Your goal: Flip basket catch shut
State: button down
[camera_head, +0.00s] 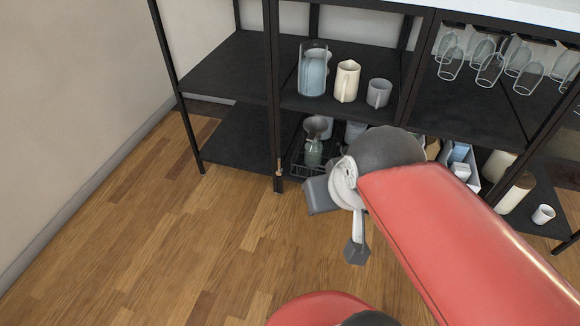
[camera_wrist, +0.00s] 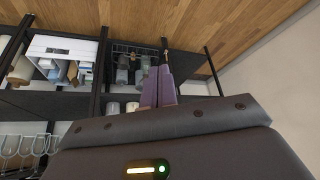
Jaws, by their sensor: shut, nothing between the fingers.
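A black wire basket (camera_head: 308,170) sits on the low shelf behind the black upright, holding a green bottle and other ware. It also shows in the upside-down wrist view (camera_wrist: 130,48). A small orange-brown piece (camera_head: 279,168), which looks like the catch, is on the upright at the basket's left side. It also shows in the wrist view (camera_wrist: 166,54), just beyond the fingertips. My gripper (camera_wrist: 160,72) is shut and empty, its fingers pointing towards this piece. I cannot tell whether they touch it or how the catch is set. In the head view my arm hides part of the basket.
The shelf above holds a blue glass jug (camera_head: 313,75), a cream pitcher (camera_head: 347,82) and a grey mug (camera_head: 379,93). A white bin (camera_head: 463,168) is low right. The wooden floor (camera_head: 150,230) at left is clear.

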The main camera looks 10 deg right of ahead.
aim_at(278, 172)
jog(key=i+j+z, duration=0.4)
jog(key=i+j, duration=0.5)
jog(key=i, duration=0.05)
